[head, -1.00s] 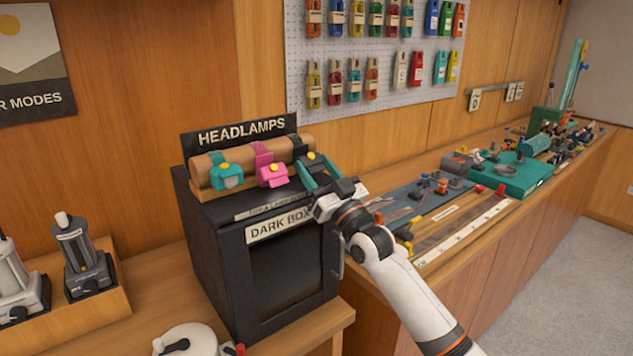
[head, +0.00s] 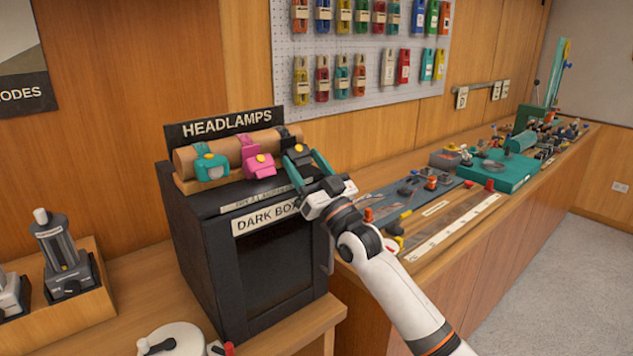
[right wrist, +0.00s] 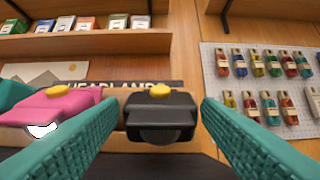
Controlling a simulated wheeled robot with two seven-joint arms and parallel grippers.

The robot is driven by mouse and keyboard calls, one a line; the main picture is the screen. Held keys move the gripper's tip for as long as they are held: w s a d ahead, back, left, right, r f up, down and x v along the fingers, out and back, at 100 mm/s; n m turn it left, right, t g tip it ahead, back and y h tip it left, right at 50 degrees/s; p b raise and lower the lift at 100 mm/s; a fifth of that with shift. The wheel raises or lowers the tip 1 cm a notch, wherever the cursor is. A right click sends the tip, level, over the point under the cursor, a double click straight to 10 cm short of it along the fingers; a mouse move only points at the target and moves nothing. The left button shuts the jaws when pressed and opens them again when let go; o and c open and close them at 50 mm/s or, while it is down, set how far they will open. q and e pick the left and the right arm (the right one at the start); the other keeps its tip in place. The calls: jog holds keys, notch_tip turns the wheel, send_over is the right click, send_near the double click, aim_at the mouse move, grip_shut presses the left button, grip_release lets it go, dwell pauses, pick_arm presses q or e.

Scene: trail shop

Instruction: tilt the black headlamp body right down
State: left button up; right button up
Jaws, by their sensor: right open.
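The black headlamp body (head: 298,153) is the rightmost of three headlamps strapped on a tan roll on top of the dark box. In the right wrist view the black headlamp body (right wrist: 160,119) has a yellow button on top and its lens faces the camera, tilted somewhat downward. My right gripper (head: 307,168) is open, with its teal fingers on either side of the black body. In the right wrist view the right gripper (right wrist: 158,125) shows gaps between both fingers and the body. My left gripper is in no view.
The pink headlamp (head: 260,165) sits close on the left of the black one, and the teal headlamp (head: 211,167) beyond it. The black dark box (head: 200,235) stands below. A counter (head: 480,240) with tools runs off to the right.

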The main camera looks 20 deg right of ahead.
jog(key=b+v, duration=0.3)
jog(key=v, duration=0.8)
jog(key=shift+s+b, duration=0.25)
jog(key=shift+b, duration=0.05)
jog(key=shift+d+f, duration=0.1)
